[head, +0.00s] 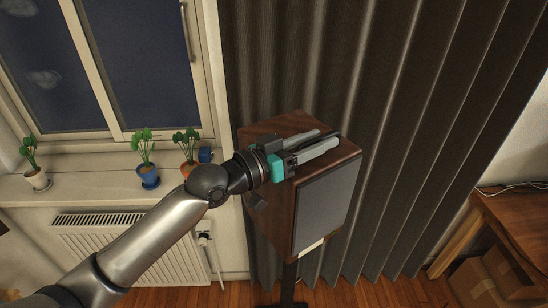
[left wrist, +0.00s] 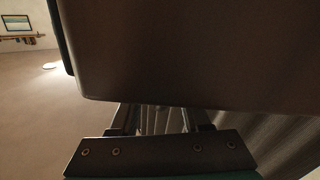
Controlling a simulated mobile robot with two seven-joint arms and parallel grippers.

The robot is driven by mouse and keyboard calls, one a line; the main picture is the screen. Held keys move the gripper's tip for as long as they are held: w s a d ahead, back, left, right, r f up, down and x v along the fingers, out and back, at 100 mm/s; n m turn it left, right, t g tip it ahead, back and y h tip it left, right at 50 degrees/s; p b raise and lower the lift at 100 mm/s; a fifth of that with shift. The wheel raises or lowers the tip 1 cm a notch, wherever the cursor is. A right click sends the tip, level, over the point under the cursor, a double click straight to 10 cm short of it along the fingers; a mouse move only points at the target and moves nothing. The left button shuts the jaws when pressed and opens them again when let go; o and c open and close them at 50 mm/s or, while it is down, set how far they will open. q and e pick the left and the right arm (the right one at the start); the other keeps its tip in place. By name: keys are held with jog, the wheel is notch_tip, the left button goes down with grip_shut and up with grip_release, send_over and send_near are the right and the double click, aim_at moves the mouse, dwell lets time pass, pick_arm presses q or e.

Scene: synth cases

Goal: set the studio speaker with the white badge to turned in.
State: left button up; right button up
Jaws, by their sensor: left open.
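The studio speaker (head: 274,216) is a brown wooden box with a dark grey front grille (head: 328,203), standing on a dark stand (head: 289,285). A white badge (head: 310,248) shows at the grille's lower edge. The front faces right and toward me. My left gripper (head: 326,141) is open, with its fingers over the speaker's top; I cannot tell whether they touch it. In the left wrist view, a large dark surface (left wrist: 190,50) fills the upper part and hides the fingertips. My right gripper is not in view.
Dark curtains (head: 420,110) hang close behind the speaker. Potted plants (head: 147,172) stand on the windowsill (head: 95,187) above a radiator (head: 110,242) at left. A wooden desk (head: 515,215) with cardboard boxes (head: 475,283) below it is at right.

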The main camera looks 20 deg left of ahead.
pick_arm(q)
jog(key=b+v, duration=0.3)
jog(key=v, duration=0.9)
jog(key=shift+s+a, duration=0.2)
